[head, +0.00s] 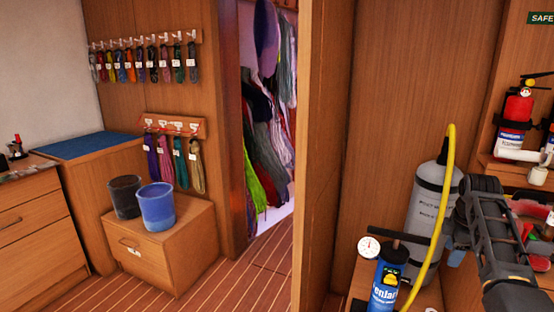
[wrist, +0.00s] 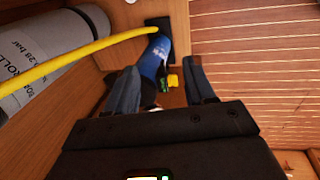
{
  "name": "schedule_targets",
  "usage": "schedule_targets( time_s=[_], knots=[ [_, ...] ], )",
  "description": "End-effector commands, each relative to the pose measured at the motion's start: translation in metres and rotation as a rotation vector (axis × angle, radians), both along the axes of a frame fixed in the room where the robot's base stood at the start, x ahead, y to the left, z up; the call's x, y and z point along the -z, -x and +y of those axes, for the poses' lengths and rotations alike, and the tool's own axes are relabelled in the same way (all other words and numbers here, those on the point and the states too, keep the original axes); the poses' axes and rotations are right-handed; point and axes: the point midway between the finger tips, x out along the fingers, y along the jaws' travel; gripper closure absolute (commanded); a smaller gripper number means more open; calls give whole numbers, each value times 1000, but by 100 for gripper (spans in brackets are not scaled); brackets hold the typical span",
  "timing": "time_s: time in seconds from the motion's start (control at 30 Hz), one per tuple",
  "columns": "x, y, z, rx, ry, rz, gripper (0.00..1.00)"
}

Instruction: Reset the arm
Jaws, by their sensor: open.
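My gripper (wrist: 163,82) is open in the wrist view, with its two dark fingers apart and nothing held between them. Beyond the fingers a blue pump (wrist: 154,58) with a dark top handle shows in the gap; I cannot tell how far off it is. In the head view my dark arm (head: 495,235) is at the lower right, in front of the shelf area. The fingertips cannot be made out clearly there.
A grey cylinder (head: 428,195) with a yellow hose (head: 446,215) stands close left of my arm. The blue pump (head: 386,278) with a gauge is in front of it. A red extinguisher (head: 516,108) stands at right. Two pots are on a low wooden cabinet (head: 165,245). Floor (head: 235,285) is clear.

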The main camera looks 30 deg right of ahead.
Motion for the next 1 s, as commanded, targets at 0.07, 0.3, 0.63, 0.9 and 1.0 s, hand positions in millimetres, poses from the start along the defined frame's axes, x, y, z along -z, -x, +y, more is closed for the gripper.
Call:
schedule_targets(
  time_s=[0.07, 0.3, 0.63, 0.9, 1.0],
  knots=[
    [8, -1, 7, 4, 3, -6, 46],
    [32, -4, 25, 25, 21, -37, 46],
    [83, -5, 76, 69, 56, -115, 46],
    [146, 14, 162, 140, 85, -261, 46],
    [164, 28, 199, 171, 88, -333, 46]
  ],
)
